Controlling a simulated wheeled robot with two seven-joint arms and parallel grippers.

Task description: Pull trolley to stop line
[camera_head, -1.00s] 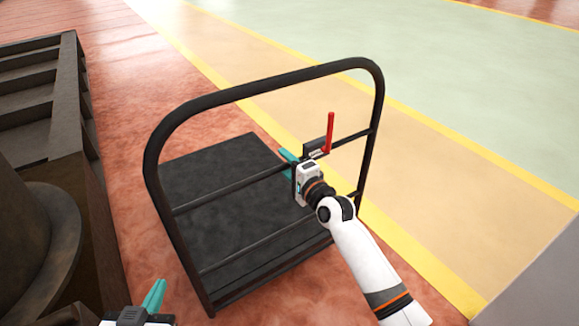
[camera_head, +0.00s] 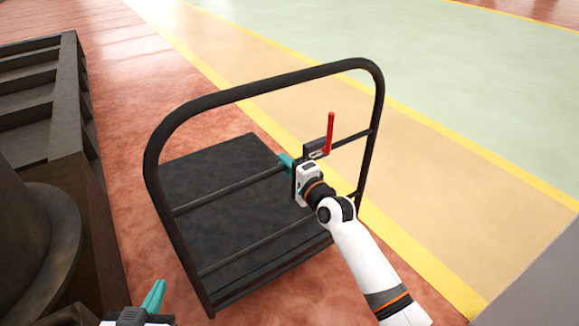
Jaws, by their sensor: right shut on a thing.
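The trolley has a black frame handle (camera_head: 265,86) standing upright over a flat dark deck (camera_head: 225,160). A red lever (camera_head: 330,134) on a small dark bracket (camera_head: 314,149) sits on its upper crossbar. My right gripper (camera_head: 286,163) is shut on that crossbar, just left of the bracket; its fingertips are partly hidden by its body. My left gripper (camera_head: 154,297) is low at the bottom left, apart from the trolley, with teal finger showing and its jaw gap unclear. Yellow lines (camera_head: 440,125) run across the floor; which one is the stop line I cannot tell.
A dark brown shelf-like unit (camera_head: 50,120) and a rounded dark object (camera_head: 45,245) stand close on the left. A grey surface (camera_head: 535,275) fills the lower right corner. The tan and green floor (camera_head: 470,70) beyond the trolley is clear.

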